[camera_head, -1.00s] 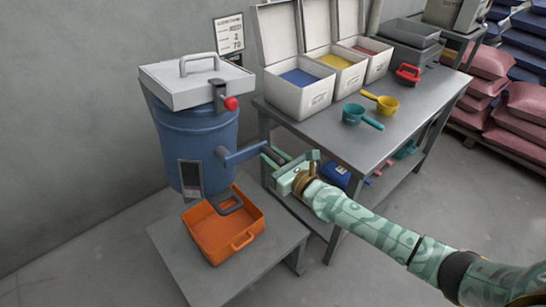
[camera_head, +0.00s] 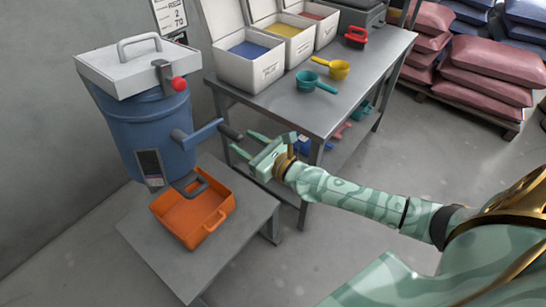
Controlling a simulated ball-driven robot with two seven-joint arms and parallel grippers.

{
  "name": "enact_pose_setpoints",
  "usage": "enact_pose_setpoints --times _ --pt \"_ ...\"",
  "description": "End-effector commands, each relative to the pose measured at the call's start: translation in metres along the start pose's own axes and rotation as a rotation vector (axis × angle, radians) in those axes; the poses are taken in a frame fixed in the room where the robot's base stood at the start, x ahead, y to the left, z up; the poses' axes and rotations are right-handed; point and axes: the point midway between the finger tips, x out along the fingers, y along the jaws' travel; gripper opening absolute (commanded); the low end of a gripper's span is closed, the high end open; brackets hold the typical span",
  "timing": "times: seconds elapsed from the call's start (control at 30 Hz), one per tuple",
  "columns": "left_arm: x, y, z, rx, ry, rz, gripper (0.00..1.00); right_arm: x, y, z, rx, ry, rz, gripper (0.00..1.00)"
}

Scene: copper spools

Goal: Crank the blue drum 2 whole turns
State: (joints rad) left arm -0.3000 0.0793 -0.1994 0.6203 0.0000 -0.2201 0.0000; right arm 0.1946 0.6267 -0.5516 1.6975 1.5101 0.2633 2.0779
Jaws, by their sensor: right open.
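The blue drum (camera_head: 150,128) stands at the left, with a grey-white lid (camera_head: 140,66) and a red knob (camera_head: 179,84) at its latch. Its blue crank arm (camera_head: 203,132) sticks out to the right and ends in a dark handle (camera_head: 230,132). My right gripper (camera_head: 246,144) is open, its two pale green fingers pointing left toward the handle. The handle's end lies close by the upper finger; I cannot tell whether they touch. Nothing shows held in the jaws. My left gripper is not in view.
An orange tray (camera_head: 216,196) sits under the drum on a low grey stand (camera_head: 150,235). A metal table (camera_head: 290,112) at the back holds white bins (camera_head: 246,70), a teal scoop (camera_head: 306,81) and a yellow scoop (camera_head: 339,69). Sacks (camera_head: 487,70) are piled at the back right.

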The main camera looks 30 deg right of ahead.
Motion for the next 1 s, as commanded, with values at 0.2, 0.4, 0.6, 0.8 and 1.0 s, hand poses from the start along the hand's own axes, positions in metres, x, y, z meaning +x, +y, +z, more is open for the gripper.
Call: enact_pose_setpoints --times 0.2,0.4,0.6,0.8,1.0 --pt "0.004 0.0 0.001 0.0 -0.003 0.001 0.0 -0.061 0.0 -0.003 -0.001 0.006 0.002 0.46" --pt "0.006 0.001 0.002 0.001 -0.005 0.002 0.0 -0.096 0.0 -0.002 0.0 0.004 0.001 0.46" --pt "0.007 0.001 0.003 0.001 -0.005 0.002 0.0 -0.106 0.0 -0.001 0.001 0.001 0.0 0.46" --pt "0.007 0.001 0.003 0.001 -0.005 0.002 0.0 -0.106 0.0 -0.001 0.001 0.0 -0.001 0.46" --pt "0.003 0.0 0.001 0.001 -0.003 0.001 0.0 -0.119 0.005 -0.012 0.017 0.037 -0.002 0.47"
